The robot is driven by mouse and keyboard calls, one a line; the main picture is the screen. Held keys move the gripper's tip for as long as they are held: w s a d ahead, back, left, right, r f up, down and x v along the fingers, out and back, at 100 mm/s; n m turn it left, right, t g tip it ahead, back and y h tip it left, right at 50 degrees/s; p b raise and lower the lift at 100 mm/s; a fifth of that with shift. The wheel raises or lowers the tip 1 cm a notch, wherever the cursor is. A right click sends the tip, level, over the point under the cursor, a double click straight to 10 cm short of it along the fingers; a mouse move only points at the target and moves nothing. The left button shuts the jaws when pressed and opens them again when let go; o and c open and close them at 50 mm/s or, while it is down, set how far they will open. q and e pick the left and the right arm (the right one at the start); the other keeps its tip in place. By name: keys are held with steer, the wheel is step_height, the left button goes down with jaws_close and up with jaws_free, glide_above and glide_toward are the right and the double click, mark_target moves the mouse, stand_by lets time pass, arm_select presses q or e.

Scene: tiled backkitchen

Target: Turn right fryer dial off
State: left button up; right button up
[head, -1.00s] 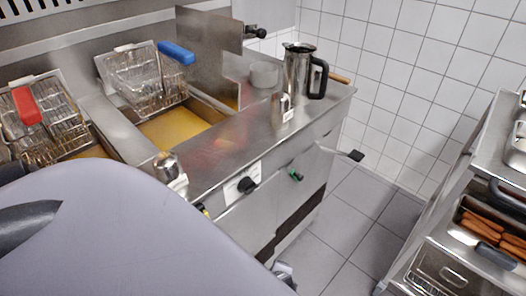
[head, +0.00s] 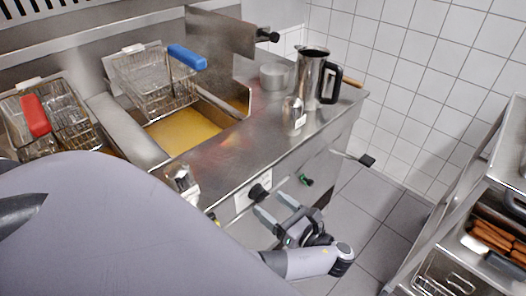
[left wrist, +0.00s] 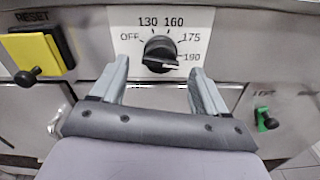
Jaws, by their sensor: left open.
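The right fryer dial (head: 260,190) is a black knob on the white scale plate of the fryer front. In the left wrist view the dial (left wrist: 160,54) has a pale pointer mark turned to the right, near 190, away from OFF at the left. My left gripper (head: 271,206) is open just in front of the dial, and its two fingers (left wrist: 158,88) stand below and to either side of the knob, apart from it. My right gripper is not in view.
A green switch (head: 306,180) is right of the dial, and a yellow reset plate (left wrist: 32,53) is left of it. A black-ended handle (head: 366,160) juts out at the right. A metal jug (head: 310,75) and fryer baskets stand above. A shelf rack (head: 470,215) stands right.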

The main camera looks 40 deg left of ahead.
mark_target(263, 197)
arm_select(q)
steer(key=shift+w+a, duration=0.15)
steer(key=shift+a, duration=1.75)
steer(key=c, duration=1)
steer(key=shift+c, duration=0.2)
